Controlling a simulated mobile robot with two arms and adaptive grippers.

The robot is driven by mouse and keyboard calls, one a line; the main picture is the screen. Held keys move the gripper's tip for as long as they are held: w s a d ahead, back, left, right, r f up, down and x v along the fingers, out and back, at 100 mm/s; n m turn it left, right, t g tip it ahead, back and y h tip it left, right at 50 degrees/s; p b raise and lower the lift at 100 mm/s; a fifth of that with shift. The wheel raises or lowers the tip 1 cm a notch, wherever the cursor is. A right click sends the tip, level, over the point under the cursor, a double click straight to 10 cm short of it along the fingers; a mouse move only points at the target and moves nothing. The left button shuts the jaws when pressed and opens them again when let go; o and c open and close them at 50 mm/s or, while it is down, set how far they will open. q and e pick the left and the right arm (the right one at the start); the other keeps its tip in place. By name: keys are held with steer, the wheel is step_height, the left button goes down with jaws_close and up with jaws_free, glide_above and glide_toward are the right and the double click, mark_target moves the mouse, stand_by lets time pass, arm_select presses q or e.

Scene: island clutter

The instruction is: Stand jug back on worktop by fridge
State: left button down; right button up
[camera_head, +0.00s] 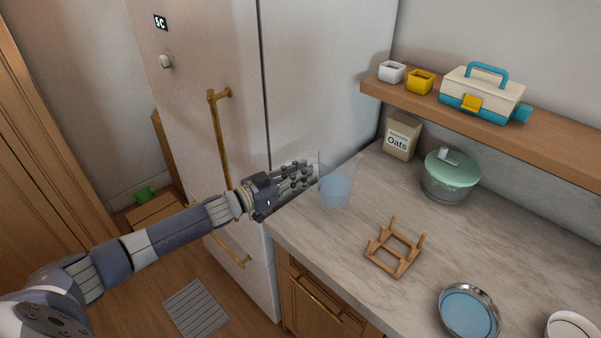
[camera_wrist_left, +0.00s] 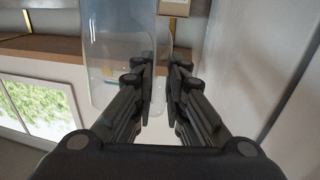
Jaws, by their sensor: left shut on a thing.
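A clear jug (camera_head: 336,185) with pale blue liquid in it is upright at the worktop's (camera_head: 330,240) corner by the fridge (camera_head: 205,100). I cannot tell whether its base touches the worktop. My left gripper (camera_head: 308,176) reaches in from the left, past the fridge front, and is shut on the jug's near side. In the left wrist view the clear jug (camera_wrist_left: 115,60) shows beyond and between the dark fingers (camera_wrist_left: 160,85). The exact part gripped is hard to make out. My right gripper is not in view.
An oats box (camera_head: 402,137) and a green-lidded pot (camera_head: 451,176) stand behind and right of the jug. A wooden rack (camera_head: 394,250), a round blue-faced dish (camera_head: 468,311) and a white bowl (camera_head: 572,328) are nearer. A shelf (camera_head: 540,136) overhangs the back. Bare worktop lies between jug and pot.

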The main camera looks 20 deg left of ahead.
arm_select(q)
steer(key=shift+f+b, duration=0.4)
steer(key=shift+f, duration=0.5)
steer(key=shift+f+b, duration=0.75)
step_height(320, 180, down, 3)
steer(key=shift+r+b, duration=0.2)
steer(key=shift+b, duration=0.8)
steer(key=shift+f+b, duration=0.65)
steer(key=shift+f, duration=0.25)
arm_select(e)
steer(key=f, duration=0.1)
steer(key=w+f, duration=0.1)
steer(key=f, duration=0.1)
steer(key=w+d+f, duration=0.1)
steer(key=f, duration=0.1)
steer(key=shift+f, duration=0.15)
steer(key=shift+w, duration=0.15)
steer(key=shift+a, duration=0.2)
arm_select(q)
steer(key=shift+p, duration=0.3)
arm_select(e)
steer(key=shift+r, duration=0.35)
